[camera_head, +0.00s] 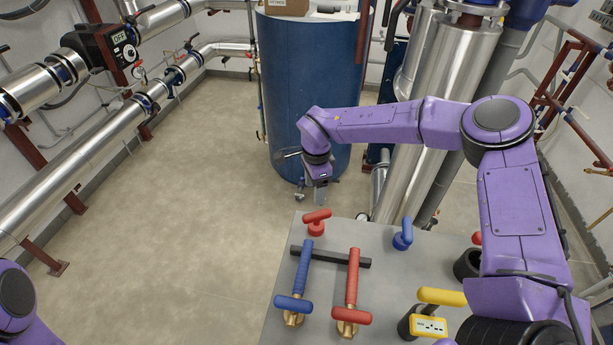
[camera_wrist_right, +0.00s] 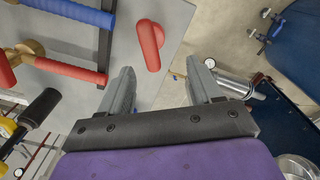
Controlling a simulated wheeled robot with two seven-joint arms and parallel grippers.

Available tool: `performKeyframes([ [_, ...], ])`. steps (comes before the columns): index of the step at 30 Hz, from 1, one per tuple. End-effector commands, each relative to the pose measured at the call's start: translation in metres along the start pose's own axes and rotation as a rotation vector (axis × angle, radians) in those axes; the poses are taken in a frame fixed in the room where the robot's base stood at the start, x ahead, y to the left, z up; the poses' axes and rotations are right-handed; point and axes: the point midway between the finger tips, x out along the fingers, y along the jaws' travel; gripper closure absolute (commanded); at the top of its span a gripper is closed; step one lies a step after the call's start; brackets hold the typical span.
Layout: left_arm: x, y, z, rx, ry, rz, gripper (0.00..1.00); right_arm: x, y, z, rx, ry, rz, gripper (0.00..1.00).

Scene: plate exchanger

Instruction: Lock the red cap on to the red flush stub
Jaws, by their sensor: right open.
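The red cap (camera_head: 316,222), with a T-shaped grip, stands near the far left corner of the grey tabletop. It also shows in the wrist view (camera_wrist_right: 150,44), above and left of the space between my fingertips. My right gripper (camera_head: 320,196) is above the table's far edge, just beyond the cap and apart from it. In the wrist view its two fingers (camera_wrist_right: 168,72) are spread with nothing between them. I cannot make out the red flush stub for certain in either view. My left gripper is out of view.
On the grey table (camera_head: 345,232) are a blue-handled tool (camera_head: 304,265) and a red-handled tool (camera_head: 352,275) across a black rack, a blue cap (camera_head: 403,235), and a yellow-handled item (camera_head: 442,297). A blue tank (camera_head: 300,80) and steel pipes stand beyond. Floor at left is clear.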

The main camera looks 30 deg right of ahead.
Motion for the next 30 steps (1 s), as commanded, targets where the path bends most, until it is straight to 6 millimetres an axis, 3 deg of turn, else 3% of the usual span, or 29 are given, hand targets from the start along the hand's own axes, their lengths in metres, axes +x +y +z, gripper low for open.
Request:
performKeyframes([
  [5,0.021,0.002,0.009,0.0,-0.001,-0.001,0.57,0.022,0.005,-0.001,0.0,-0.002,-0.007,0.36],
  [11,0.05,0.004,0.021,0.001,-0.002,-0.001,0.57,0.064,-0.006,0.0,0.001,0.003,0.006,0.36],
  [16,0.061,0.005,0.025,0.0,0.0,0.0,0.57,0.092,-0.009,0.0,0.001,0.003,0.012,0.36],
  [20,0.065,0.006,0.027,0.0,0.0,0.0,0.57,0.103,-0.01,0.001,0.0,0.003,0.013,0.36],
  [27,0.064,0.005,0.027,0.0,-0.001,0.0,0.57,0.102,-0.01,0.001,0.0,0.003,0.012,0.36],
  [28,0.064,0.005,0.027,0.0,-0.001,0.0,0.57,0.102,-0.01,0.001,0.0,0.003,0.012,0.39],
  [30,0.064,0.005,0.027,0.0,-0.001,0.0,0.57,0.102,-0.01,0.001,0.0,0.003,0.012,0.62],
])
